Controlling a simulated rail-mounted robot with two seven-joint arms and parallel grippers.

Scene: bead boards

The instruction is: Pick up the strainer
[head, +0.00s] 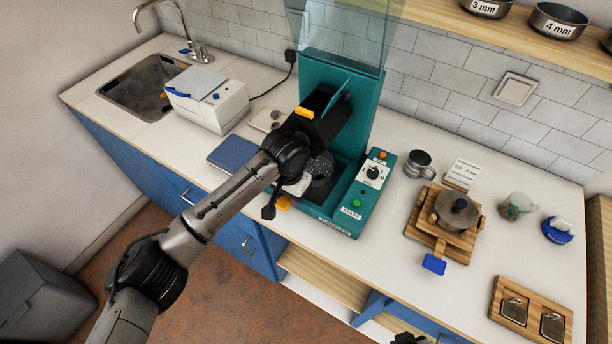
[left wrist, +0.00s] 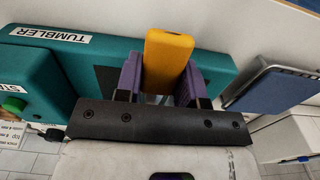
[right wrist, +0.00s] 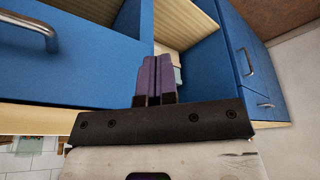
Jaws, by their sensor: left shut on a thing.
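The strainer shows in the head view as a round, dark, speckled bowl (head: 321,166) low in the front of the teal tumbler machine. A yellow handle (head: 284,204), apparently the strainer's, sticks out towards the front. My left gripper (head: 275,205) is at the machine's front edge. In the left wrist view its purple fingers (left wrist: 160,80) are shut on the yellow handle (left wrist: 168,60), one on each side. The strainer's bowl is hidden in that view. My right gripper (right wrist: 155,80) is shut and empty, its fingers together, in front of the blue cabinets.
The tumbler machine (head: 345,215) has a yellow-handled black hopper (head: 325,125) above the strainer. A blue mat (head: 236,152) and white box (head: 207,105) lie left. A wooden stand (head: 424,226) with a pot (head: 457,212), a metal mug (head: 418,164) and a glass mug (head: 514,206) stand right.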

